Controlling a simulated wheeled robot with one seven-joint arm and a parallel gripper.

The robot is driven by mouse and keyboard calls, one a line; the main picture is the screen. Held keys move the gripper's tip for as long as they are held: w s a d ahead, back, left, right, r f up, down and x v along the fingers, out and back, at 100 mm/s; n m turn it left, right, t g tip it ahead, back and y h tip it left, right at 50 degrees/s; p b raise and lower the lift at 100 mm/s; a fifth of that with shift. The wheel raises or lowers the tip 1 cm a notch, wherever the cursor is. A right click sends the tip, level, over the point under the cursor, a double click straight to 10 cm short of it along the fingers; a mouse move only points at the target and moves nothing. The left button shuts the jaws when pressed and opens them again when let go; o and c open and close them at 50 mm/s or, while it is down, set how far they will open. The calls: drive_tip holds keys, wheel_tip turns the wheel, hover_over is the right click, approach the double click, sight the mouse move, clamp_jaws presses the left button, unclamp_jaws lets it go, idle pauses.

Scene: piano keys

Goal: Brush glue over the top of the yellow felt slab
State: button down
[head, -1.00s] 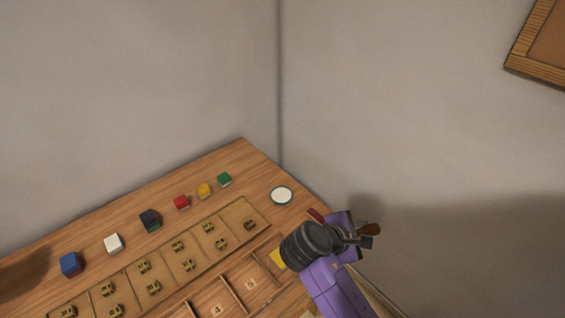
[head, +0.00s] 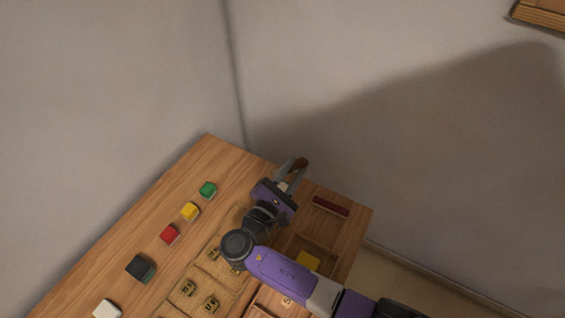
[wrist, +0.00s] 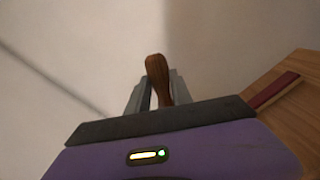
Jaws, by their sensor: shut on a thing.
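My gripper (head: 288,178) is shut on a brush's brown wooden handle (head: 299,164), above the far right part of the table. The handle also shows upright between the fingers in the wrist view (wrist: 158,80); the brush's lower end is hidden. The yellow felt slab (head: 308,261) lies in a compartment at the right of the table, nearer than the gripper and partly covered by my arm. The white round dish is not visible now; my gripper and arm cover that area.
A dark red strip (head: 331,206) lies right of the gripper, also in the wrist view (wrist: 273,90). Walls stand close behind.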

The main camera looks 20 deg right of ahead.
drive_tip(key=shift+f+b, duration=1.6)
drive_tip(key=shift+f, duration=1.3)
drive_tip(key=shift+s+f+b, duration=0.1)
drive_tip(key=shift+f+b, duration=0.25)
drive_tip(key=shift+f, duration=0.35)
drive_tip(key=shift+r+p, duration=1.95)
drive_tip(key=shift+r, duration=1.65)
